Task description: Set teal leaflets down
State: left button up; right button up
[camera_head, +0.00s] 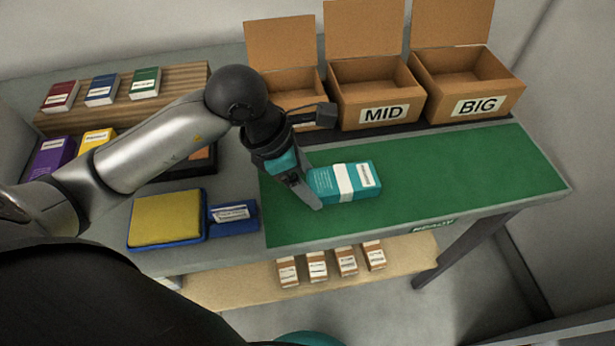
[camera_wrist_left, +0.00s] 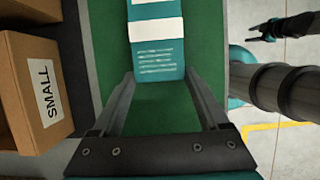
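The teal leaflets (camera_head: 327,186) are a banded bundle with a white strap and label. They are at the left part of the green mat (camera_head: 460,180), low over it or on it; I cannot tell which. My left gripper (camera_head: 312,192) has its fingers along both sides of the bundle's near end, seemingly touching. In the left wrist view the leaflets (camera_wrist_left: 158,58) point straight out from between the fingertips (camera_wrist_left: 159,76). My right gripper (camera_wrist_left: 262,31) shows small at the upper right of that view, away from the bundle, its fingers too small to judge.
Open boxes stand behind the mat: a MID box (camera_head: 380,95), a BIG box (camera_head: 470,90), and a SMALL box (camera_wrist_left: 30,95). A yellow pad in a blue tray (camera_head: 165,218) lies left of the mat. Small packs (camera_head: 317,266) sit on a lower shelf. The mat's right side is clear.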

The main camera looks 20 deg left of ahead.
pick_arm(q)
jog(key=shift+o, duration=1.4)
pick_arm(e)
jog(key=shift+s+a, duration=0.1)
jog(key=shift+s, duration=0.1)
pick_arm(q)
jog(key=shift+r, duration=0.15)
jog(key=p+v, duration=0.2)
jog(key=v, duration=1)
jog(key=shift+p, duration=0.3)
pick_arm(e)
jog(key=shift+g, duration=0.3)
jog(key=shift+s+a+r, duration=1.05)
jog(key=shift+s+r, duration=0.15)
jog(key=shift+s, duration=0.05)
jog(key=shift+w+d, duration=0.15)
